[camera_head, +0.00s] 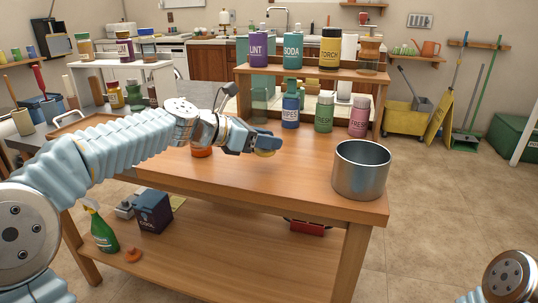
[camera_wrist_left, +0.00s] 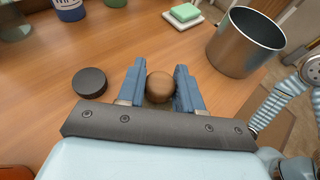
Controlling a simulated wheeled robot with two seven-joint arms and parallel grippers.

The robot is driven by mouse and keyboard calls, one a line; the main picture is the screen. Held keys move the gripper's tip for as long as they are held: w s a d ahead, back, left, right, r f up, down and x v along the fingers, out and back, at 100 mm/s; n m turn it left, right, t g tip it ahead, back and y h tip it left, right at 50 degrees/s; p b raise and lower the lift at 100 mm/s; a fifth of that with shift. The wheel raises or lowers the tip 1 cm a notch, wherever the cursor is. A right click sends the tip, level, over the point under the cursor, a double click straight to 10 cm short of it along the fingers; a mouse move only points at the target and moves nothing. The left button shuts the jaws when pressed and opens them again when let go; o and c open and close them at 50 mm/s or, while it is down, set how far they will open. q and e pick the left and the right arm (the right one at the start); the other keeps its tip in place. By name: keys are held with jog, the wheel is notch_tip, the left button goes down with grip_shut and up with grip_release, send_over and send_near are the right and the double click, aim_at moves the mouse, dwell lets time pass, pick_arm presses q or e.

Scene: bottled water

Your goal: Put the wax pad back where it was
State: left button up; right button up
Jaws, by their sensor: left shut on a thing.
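My left gripper (camera_head: 262,143) is over the wooden table, left of the metal pot. In the left wrist view its two blue fingers (camera_wrist_left: 160,88) are closed on a round tan-brown piece, which I take to be the wax pad (camera_wrist_left: 160,87). In the head view only a yellowish edge of the pad (camera_head: 265,153) shows below the fingers. I cannot tell whether it touches the table. My right gripper is out of view; only part of that arm shows at the lower right.
The metal pot (camera_head: 361,170) stands at the table's right front corner. Blue, green and pink bottles stand before the shelf (camera_head: 312,73). A black disc (camera_wrist_left: 90,82) lies left of my left gripper. A green-topped pad on a white dish (camera_wrist_left: 184,14) is beyond it. The table front is mostly clear.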

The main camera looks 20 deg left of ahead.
aim_at(269, 152)
pick_arm(q)
jog(key=shift+w+d+f, duration=0.2)
jog(key=shift+f, duration=0.2)
jog(key=shift+w+f+b, duration=0.1)
jog(key=shift+f+b, duration=0.45)
jog(key=shift+f, duration=1)
jog(key=shift+f, duration=0.1)
jog(key=shift+f, duration=0.15)
jog(key=o, duration=1)
jog(key=shift+r, duration=0.3)
jog(key=v, duration=1.2)
jog(key=shift+f, duration=0.1)
